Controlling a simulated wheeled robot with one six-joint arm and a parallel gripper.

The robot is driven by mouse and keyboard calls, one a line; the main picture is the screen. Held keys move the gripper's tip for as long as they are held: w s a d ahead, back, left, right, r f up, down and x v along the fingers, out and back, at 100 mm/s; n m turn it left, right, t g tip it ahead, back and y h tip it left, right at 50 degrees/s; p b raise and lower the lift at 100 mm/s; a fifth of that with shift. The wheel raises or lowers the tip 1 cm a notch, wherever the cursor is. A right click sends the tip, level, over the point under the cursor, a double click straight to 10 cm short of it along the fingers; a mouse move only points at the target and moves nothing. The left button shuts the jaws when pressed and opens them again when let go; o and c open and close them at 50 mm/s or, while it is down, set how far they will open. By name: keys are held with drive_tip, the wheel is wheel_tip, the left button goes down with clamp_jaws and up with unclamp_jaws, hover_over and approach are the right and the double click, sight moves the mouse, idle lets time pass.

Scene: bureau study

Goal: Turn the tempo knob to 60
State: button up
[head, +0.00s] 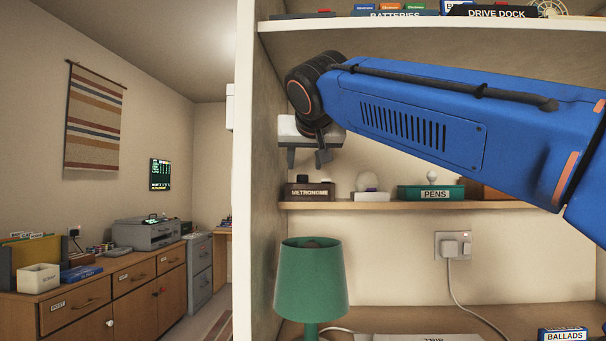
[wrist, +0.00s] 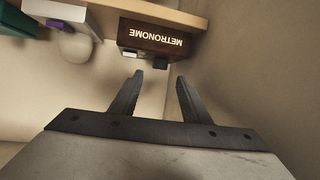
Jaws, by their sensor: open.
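The brown metronome (head: 309,193) stands on the middle shelf at its left end, its label facing out. In the wrist view the metronome (wrist: 153,41) appears upside down, with a dark block (wrist: 160,63) and a paler piece (wrist: 130,54) on its top. I cannot tell which is the tempo knob, and no dial number is readable. My gripper (head: 307,158) points down above the metronome, open and empty. In the wrist view my gripper (wrist: 160,77) has its fingertips apart, just short of the metronome's top, touching nothing.
A white-based item with a pale round top (head: 370,188) and a green PENS box (head: 431,192) stand right of the metronome. The shelf's side wall (head: 268,150) is close on the left. A green lamp (head: 311,279) stands below; another shelf (head: 400,21) runs above.

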sight(303, 178)
drive_tip(key=x, duration=0.7)
drive_tip(key=c, duration=1)
drive_tip(key=shift+c, duration=0.2)
